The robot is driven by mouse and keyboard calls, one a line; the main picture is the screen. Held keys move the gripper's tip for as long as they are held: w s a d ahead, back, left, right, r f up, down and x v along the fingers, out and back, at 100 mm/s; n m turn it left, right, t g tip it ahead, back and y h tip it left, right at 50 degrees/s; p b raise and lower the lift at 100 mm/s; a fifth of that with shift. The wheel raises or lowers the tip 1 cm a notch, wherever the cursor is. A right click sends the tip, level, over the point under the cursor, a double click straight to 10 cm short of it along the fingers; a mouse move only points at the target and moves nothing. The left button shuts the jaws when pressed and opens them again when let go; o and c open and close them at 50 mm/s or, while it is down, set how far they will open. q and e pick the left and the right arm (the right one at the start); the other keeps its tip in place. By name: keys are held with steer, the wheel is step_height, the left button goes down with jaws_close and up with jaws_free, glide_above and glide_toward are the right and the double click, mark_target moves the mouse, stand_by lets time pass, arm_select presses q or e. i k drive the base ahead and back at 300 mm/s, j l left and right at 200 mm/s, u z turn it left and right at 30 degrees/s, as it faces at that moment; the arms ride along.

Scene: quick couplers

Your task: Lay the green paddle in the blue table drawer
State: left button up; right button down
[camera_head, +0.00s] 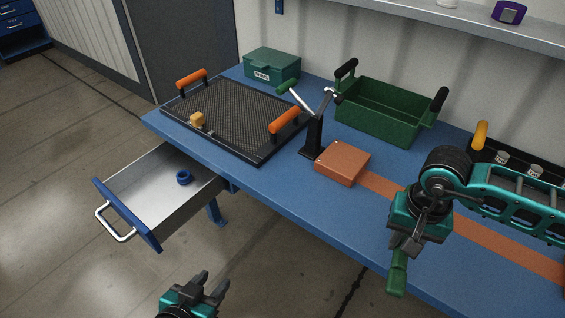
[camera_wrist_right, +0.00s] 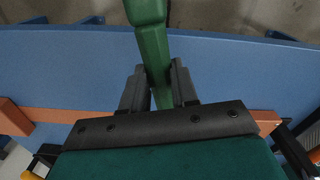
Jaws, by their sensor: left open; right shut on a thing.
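The green paddle (camera_head: 397,276) is in my right gripper (camera_head: 405,246), over the front edge of the blue table. In the right wrist view the green paddle (camera_wrist_right: 152,45) stands between the two fingers (camera_wrist_right: 158,88), which are shut on it; it runs out of the top of that view. The blue table drawer (camera_head: 150,200) is pulled open at the left, with a blue front and a silver handle. A small blue ring (camera_head: 183,177) lies inside it. My left gripper (camera_head: 207,284) is open and empty, low in front of the table, apart from the drawer.
A black mesh tray with orange handles (camera_head: 235,115) holds a small yellow piece. A black stand (camera_head: 313,137) with metal arms, an orange-brown block (camera_head: 342,164), a green bin (camera_head: 380,112) and a teal box (camera_head: 272,66) stand on the table. Most of the drawer floor is bare.

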mark_target(161, 198)
steer(key=i+j, duration=0.1)
steer(key=j, duration=0.4)
steer(key=i+j, duration=0.1)
steer(key=j, duration=0.9)
steer(key=i+j, duration=0.15)
steer(key=j, duration=0.35)
steer(key=i+j, duration=0.1)
steer(key=j, duration=0.4)
steer(key=i+j, duration=0.1)
steer(key=j, duration=0.4)
steer(key=i+j, duration=0.1)
steer(key=j, duration=0.4)
